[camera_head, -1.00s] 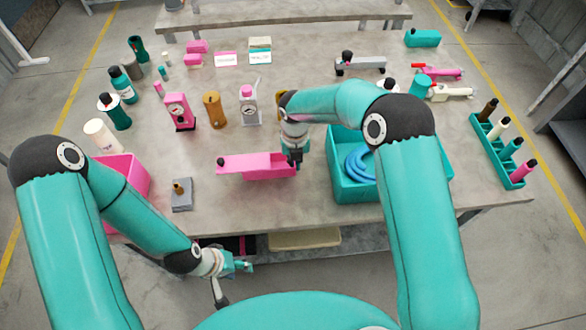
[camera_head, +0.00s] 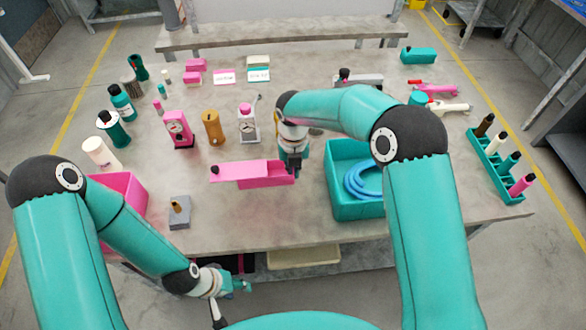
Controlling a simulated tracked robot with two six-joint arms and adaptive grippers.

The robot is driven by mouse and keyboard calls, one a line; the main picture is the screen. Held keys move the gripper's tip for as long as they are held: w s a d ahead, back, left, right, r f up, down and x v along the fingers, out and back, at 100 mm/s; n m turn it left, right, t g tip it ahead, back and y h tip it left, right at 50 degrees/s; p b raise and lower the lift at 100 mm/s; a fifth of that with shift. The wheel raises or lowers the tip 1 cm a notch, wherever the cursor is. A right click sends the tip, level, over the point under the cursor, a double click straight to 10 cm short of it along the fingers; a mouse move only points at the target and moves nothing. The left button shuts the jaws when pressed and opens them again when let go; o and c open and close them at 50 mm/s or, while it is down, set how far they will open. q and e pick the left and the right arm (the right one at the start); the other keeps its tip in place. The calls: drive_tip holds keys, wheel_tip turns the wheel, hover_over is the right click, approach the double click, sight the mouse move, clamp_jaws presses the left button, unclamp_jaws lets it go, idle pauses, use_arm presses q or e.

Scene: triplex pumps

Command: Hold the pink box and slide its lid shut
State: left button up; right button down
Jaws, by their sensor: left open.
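The pink box (camera_head: 280,180) stands on the table in the middle of the head view. Its flat pink lid (camera_head: 240,171) sticks out to the left, with a black knob (camera_head: 215,170) at its far left end. Part of the box interior shows open at the right. My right gripper (camera_head: 293,168) points down at the right end of the box and covers part of it. Its fingertips are too small and dark to show whether they are closed on the wall. My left gripper (camera_head: 243,287) is open and empty, low in front of the table's front edge, apart from the box.
A teal bin (camera_head: 357,208) with a blue hose (camera_head: 362,184) stands right of the box. A grey block (camera_head: 180,214) with a brass piece and a pink bin (camera_head: 135,198) are to the left. Gauges and bottles stand behind. The table in front of the box is clear.

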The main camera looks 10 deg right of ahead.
sight(293, 194)
drive_tip(key=shift+f+b, duration=2.95)
drive_tip(key=shift+f, duration=1.7)
